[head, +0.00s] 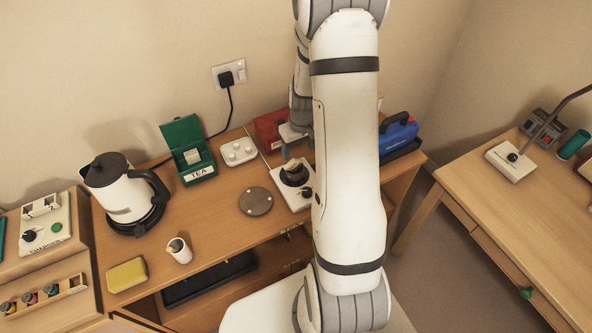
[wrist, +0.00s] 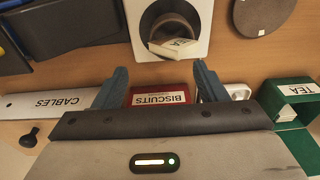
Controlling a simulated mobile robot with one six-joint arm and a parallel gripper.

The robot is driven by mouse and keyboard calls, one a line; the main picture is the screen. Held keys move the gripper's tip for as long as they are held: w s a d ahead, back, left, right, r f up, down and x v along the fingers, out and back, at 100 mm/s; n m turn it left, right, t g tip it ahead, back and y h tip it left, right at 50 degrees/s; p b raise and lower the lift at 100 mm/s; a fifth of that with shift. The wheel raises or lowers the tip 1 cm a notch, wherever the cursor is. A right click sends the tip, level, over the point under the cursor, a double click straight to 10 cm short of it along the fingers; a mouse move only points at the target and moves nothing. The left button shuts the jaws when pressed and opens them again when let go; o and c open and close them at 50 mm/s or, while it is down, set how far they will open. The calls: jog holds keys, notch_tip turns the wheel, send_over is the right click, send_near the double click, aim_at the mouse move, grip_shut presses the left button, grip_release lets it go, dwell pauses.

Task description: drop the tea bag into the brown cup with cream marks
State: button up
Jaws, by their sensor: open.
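The brown cup (head: 294,174) stands on a white square-based device in the head view; the arm partly hides this area. In the wrist view the cup (wrist: 174,24) is seen from above, with a pale flat packet, seemingly the tea bag (wrist: 174,49), at the near side of its mouth. I cannot tell whether the packet lies inside or rests on the rim. My gripper (wrist: 160,66) is open, its two blue-grey fingers apart with nothing between them, and it is clear of the cup. It also shows beyond the cup in the head view (head: 293,133).
The open green TEA box (head: 187,150) holds pale packets. A red biscuits tin (head: 271,128) is beside my gripper. A white tray (head: 238,151), a round brown disc (head: 256,201), a kettle (head: 118,192), a white pot (head: 179,250) and a yellow sponge (head: 126,274) stand left. The desk's front middle is bare.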

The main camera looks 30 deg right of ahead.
notch_tip(320, 180, up, 8)
jog(key=b, duration=0.1)
jog(key=shift+s+f, duration=0.15)
jog(key=shift+s, duration=0.3)
jog(key=s+a+r+t, duration=0.1)
jog(key=s+a+r, duration=0.6)
jog(key=s, duration=0.2)
jog(key=s+a+r+t, duration=0.1)
jog(key=s+a+r, duration=0.5)
jog(key=s+r, duration=0.2)
jog(key=shift+s+a+r, duration=0.15)
jog(key=shift+s+a, duration=0.25)
jog(key=shift+s, duration=0.55)
jog(key=shift+c, duration=0.5)
